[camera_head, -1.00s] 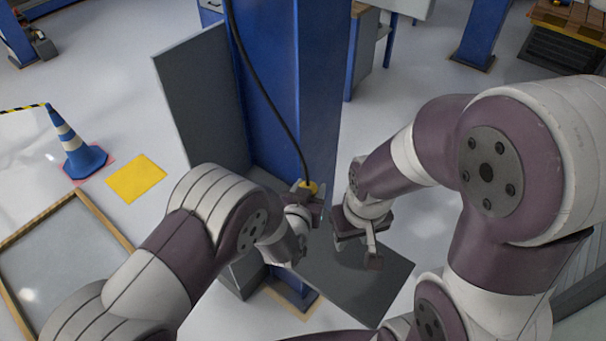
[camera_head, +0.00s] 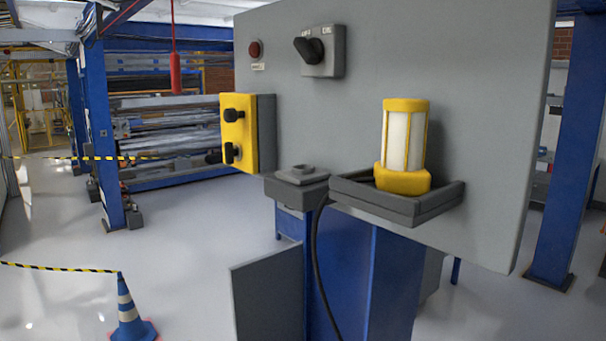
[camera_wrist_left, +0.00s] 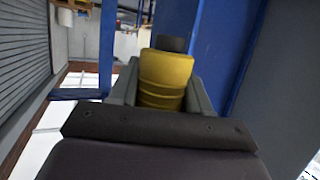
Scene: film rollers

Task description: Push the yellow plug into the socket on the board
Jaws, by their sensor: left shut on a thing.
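My left gripper (camera_wrist_left: 163,85) shows in the left wrist view, shut on the yellow plug (camera_wrist_left: 166,72). The plug has a ribbed yellow body and a dark end pointing away from the wrist. In the head view, the grey board (camera_head: 480,130) stands upright on a blue column. A yellow box with black round fittings (camera_head: 237,133) is on its left edge. A small grey block with a raised square top (camera_head: 302,175) sits at its lower edge. I cannot tell which part is the socket. Neither gripper shows in the head view.
A black cable (camera_head: 316,250) hangs from below the grey block. A yellow-framed lamp (camera_head: 404,145) stands on a dark shelf (camera_head: 400,205). A rotary switch (camera_head: 322,50) and red button (camera_head: 254,49) are higher up. A cone (camera_head: 131,310) stands on the floor at left.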

